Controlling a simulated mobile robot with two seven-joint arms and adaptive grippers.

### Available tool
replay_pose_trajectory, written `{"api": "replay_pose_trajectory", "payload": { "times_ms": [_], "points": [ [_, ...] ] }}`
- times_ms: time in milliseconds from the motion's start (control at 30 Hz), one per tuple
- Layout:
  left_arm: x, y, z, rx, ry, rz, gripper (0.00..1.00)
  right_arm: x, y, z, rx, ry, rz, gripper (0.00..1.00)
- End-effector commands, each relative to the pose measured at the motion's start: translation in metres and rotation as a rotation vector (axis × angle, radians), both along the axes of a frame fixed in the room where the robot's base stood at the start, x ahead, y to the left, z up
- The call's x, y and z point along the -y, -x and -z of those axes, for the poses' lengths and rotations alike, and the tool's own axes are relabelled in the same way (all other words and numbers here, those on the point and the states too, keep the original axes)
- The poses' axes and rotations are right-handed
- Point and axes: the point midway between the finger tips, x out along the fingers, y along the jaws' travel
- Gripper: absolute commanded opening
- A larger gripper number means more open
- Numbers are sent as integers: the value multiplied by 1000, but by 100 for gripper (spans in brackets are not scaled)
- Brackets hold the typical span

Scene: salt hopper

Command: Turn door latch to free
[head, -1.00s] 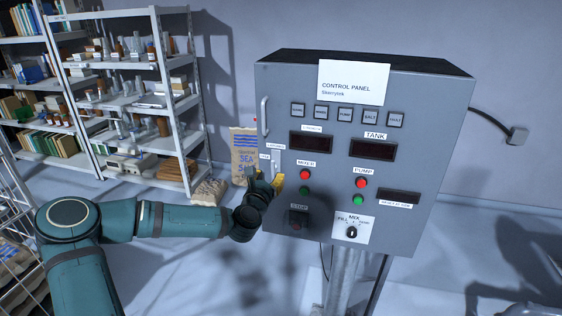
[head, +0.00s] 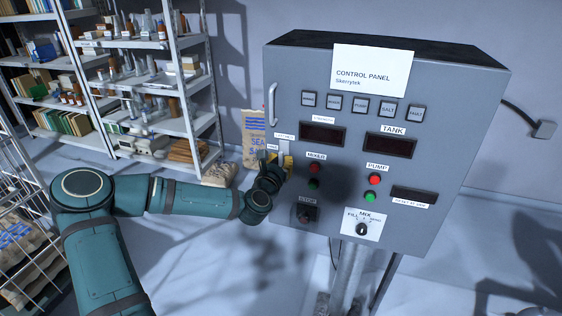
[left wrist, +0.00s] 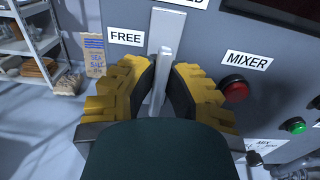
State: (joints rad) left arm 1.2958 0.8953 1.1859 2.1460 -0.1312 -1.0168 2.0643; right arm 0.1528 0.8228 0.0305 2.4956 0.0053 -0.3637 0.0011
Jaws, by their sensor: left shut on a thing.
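The control panel (head: 385,235) is a grey box on a post. Its door latch (head: 284,147) is a pale grey lever at the left edge of the panel's front, also seen in the left wrist view (left wrist: 164,55). The lever stands nearly upright. A FREE label (left wrist: 125,37) is to its left, and a partly cut-off label ending in ED (left wrist: 185,2) is above it. In the head view the left gripper (head: 276,168) partly covers the latch. My right gripper is not in view.
A door handle (head: 272,104) is above the latch. The red mixer button (left wrist: 235,88) is close right of the fingers. A red stop button (head: 304,216) is below. A sea salt bag (head: 253,135) and shelves (head: 150,85) stand behind, left.

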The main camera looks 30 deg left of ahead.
Motion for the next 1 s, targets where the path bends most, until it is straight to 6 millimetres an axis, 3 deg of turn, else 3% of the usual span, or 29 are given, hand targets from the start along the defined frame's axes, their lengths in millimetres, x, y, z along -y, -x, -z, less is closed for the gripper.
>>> {"api": "replay_pose_trajectory", "payload": {
  "times_ms": [467,1000],
  "points": [
    [0,-1,0,-12,-54,0,0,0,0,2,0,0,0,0],
    [4,-2,1,-111,-479,-1,0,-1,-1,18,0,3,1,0]
  ]
}}
